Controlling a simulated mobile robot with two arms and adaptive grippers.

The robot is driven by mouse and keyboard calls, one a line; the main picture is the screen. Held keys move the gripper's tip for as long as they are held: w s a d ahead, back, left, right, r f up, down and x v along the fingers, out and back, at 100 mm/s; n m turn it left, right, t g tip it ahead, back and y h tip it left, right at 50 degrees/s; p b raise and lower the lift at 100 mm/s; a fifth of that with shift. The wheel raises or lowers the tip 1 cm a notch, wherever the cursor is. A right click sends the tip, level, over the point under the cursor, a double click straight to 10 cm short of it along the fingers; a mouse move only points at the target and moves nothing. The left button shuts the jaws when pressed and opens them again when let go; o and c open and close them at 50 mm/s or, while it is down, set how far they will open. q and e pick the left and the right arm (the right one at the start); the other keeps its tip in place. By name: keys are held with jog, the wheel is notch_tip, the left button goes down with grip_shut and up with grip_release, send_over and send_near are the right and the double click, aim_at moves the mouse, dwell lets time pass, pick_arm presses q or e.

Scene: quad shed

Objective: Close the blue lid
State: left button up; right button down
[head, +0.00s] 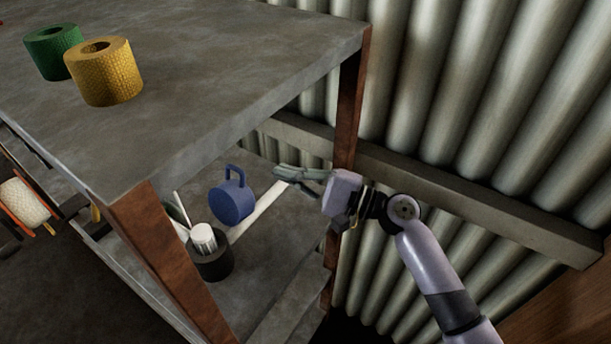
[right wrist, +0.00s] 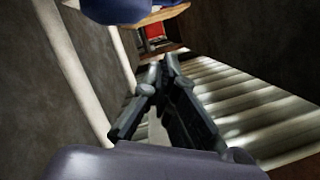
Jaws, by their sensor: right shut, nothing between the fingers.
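A blue round thing with a loop handle (head: 232,200), apparently the blue lid, shows on the lower level of the shelf unit. Its flat face is turned toward the head camera, and I cannot tell what it is attached to. A blue shape (right wrist: 115,8) with a tan edge shows cut off at the top of the right wrist view, likely the same thing. My right gripper (head: 278,173) is to the right of the lid and a little above it in the head view, apart from it. Its fingers (right wrist: 165,62) are shut and empty. My left gripper is out of view.
The upper shelf (head: 200,90) carries a green roll (head: 50,50) and a yellow roll (head: 103,72). A rusty post (head: 350,100) stands close to my right wrist. A dark pot (head: 215,264) with white items stands below the lid. A corrugated wall (head: 480,90) is behind.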

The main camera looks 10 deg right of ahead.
aim_at(235, 192)
jog(key=a+p, duration=0.1)
jog(key=a+r, duration=0.1)
jog(key=a, duration=0.1)
jog(key=a+r+p, duration=0.1)
jog(key=a, duration=0.1)
jog(key=shift+s+a+r+p, duration=0.15)
jog(key=shift+s+a+p, duration=0.1)
jog(key=shift+p, duration=0.05)
jog(key=shift+r, duration=0.1)
jog(key=shift+s+a+r+n, duration=0.2)
jog(key=shift+s+r+n, duration=0.05)
jog(key=shift+n, duration=0.15)
